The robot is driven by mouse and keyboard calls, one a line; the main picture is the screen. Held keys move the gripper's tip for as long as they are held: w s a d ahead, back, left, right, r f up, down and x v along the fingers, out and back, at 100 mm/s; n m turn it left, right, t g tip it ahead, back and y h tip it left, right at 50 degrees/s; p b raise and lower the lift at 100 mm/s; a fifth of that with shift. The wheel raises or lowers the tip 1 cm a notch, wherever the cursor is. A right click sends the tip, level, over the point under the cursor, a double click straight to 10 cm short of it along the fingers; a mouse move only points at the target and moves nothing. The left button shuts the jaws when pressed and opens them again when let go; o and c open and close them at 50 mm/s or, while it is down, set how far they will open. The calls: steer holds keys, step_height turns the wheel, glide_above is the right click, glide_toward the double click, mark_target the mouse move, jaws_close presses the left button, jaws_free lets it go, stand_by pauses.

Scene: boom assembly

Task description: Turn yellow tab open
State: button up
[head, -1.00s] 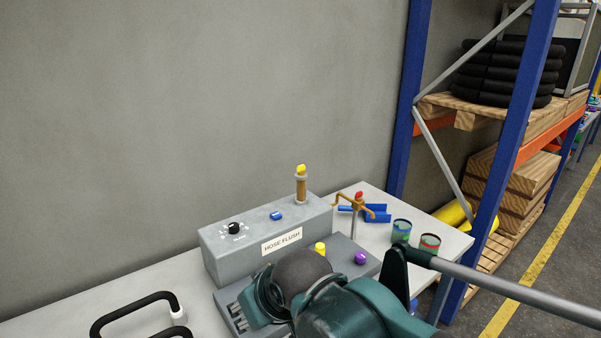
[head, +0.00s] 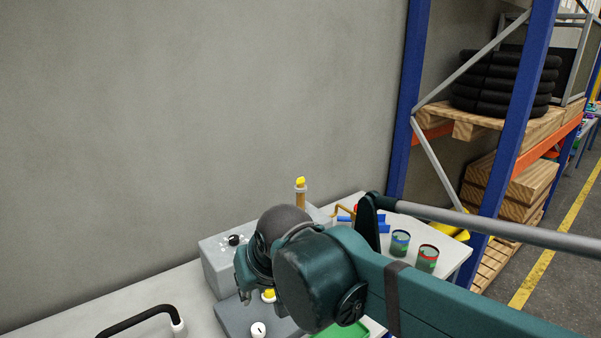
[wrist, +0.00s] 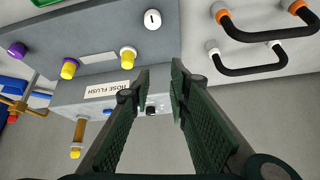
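A yellow tab (head: 300,182) tops the slim tan-brown post behind the grey HOSE FLUSH box (head: 215,265) in the head view. In the wrist view the post (wrist: 78,132) shows at lower left, with its yellow tip (wrist: 75,153) pointing down. Two more yellow caps, one left (wrist: 69,69) and one right (wrist: 128,54), sit on the grey panel. My gripper (wrist: 159,78) is open and empty, its fingers apart over the box, with a black knob (wrist: 151,109) showing in the gap. In the head view my arm hides the gripper and the box's label.
A white knob (wrist: 152,19) and a purple knob (wrist: 16,49) are on the panel. Black handles (wrist: 262,65) stand on the table to the right in the wrist view. Two cans (head: 399,243) and a brass valve with a red top (wrist: 20,104) are near the post.

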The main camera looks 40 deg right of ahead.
steer(key=w+d+r+m+g+p, duration=0.2)
steer(key=w+d+r+m+p, duration=0.25)
steer(key=w+d+r, duration=0.4)
step_height(320, 180, up, 6)
steer(key=m+g+p, duration=0.4)
steer(key=m+p, duration=0.7)
steer(key=p, duration=0.2)
glide_above(301, 178)
steer(key=shift+a+r, duration=0.15)
steer(key=shift+a, duration=0.2)
steer(key=shift+w+d, duration=0.15)
steer(key=shift+d, duration=0.2)
steer(key=shift+f, duration=0.2)
steer(key=shift+f+p, duration=0.3)
steer(key=shift+f, duration=3.55)
